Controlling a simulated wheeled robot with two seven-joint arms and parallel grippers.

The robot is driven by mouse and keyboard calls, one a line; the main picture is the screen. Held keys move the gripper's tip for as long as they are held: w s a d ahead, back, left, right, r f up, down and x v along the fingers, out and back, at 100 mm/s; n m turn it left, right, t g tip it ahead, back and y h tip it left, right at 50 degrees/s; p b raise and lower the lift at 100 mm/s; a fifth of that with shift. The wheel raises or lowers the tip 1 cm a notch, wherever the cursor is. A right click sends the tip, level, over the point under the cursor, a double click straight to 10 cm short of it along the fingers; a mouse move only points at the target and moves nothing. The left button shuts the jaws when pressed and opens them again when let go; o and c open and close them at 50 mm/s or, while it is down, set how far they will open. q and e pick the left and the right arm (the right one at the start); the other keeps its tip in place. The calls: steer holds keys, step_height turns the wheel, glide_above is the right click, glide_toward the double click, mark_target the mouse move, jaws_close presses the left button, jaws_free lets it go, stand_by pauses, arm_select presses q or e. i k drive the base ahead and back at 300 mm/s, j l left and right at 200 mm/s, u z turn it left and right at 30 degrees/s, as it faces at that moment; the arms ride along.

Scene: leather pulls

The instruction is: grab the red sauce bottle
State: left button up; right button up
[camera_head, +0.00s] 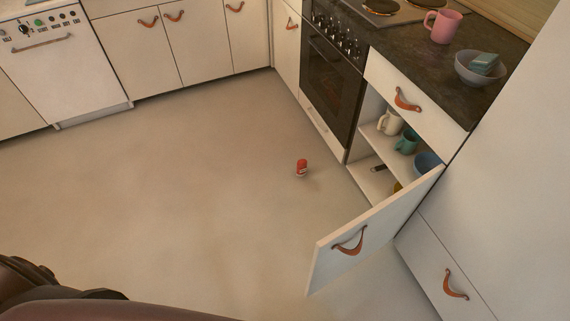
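A small red container with a pale lower part (301,168), which looks like the red sauce bottle, is alone on the floor near the middle of the view. It appears upright, but it is too small to read its label. It stands to the left of the open cabinet and in front of the oven. Neither of my grippers shows in the view. Dark parts at the bottom left edge look like my own body.
A cabinet door (372,228) with a leather pull stands open into the floor space. Mugs (390,122) and a blue bowl (428,164) sit on its shelves. A pink mug (442,26) and a grey bowl (480,68) stand on the dark counter (435,80). The floor (170,190) left of the bottle is clear.

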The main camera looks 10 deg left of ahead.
mark_target(301, 163)
steer(key=i+j, duration=0.25)
steer(key=j, duration=0.15)
steer(key=i+j, duration=0.3)
steer(key=j, duration=0.15)
steer(key=i+j, duration=0.25)
steer(key=j, duration=0.15)
steer(key=i+j, duration=0.3)
steer(key=j, duration=0.15)
